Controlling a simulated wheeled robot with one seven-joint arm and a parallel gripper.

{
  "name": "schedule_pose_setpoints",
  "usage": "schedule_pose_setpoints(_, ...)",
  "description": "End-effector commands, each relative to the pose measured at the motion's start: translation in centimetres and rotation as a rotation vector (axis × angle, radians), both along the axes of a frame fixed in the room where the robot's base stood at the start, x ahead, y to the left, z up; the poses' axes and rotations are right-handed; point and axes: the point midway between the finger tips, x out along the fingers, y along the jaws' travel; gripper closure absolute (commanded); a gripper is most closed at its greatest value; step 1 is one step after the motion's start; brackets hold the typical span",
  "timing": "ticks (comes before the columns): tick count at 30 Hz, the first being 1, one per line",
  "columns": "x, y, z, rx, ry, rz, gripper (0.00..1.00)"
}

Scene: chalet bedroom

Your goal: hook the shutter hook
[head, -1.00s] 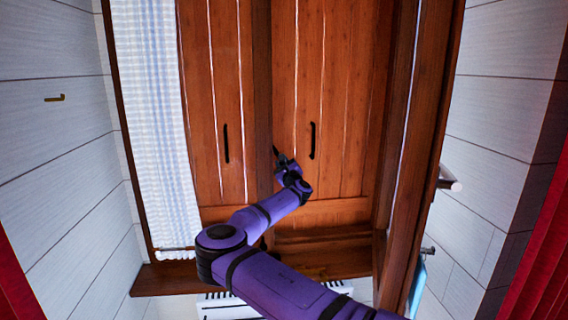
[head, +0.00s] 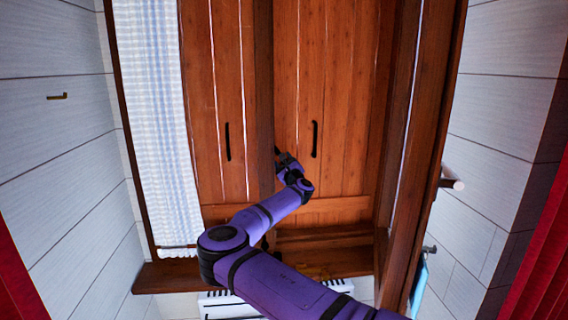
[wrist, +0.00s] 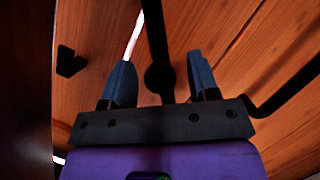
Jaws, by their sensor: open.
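The two brown wooden shutters (head: 339,100) are closed against each other, each with a black vertical handle. My gripper (head: 278,153) is in front of the seam, between the handles. In the wrist view my gripper (wrist: 158,75) has its two blue fingers spread apart. A dark rod with a round boss, apparently the shutter hook (wrist: 158,70), shows between the fingers with gaps on both sides. A small black bracket (wrist: 69,62) is left of the fingers; I cannot tell whether it is the catch. The hook's lower end is hidden behind my gripper.
The right shutter's black handle (wrist: 288,94) is close to the right finger. A white curtain (head: 155,120) hangs at left, and an open wooden panel (head: 427,150) stands at right. A wooden sill (head: 165,277) and a white radiator (head: 225,304) are below.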

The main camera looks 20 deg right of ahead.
Motion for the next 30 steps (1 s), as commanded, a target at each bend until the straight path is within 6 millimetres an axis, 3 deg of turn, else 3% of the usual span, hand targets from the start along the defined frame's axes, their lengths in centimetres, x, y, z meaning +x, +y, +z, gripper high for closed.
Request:
schedule_pose_setpoints(5, -1.1, 0.0, -0.4, 0.000, 0.001, -0.001, 0.45)
schedule_pose_setpoints(21, -9.4, 0.4, -3.1, 0.000, 0.001, -0.001, 0.45)
schedule_pose_setpoints(30, -10.3, 0.4, -3.4, 0.000, 0.000, 0.000, 0.45)
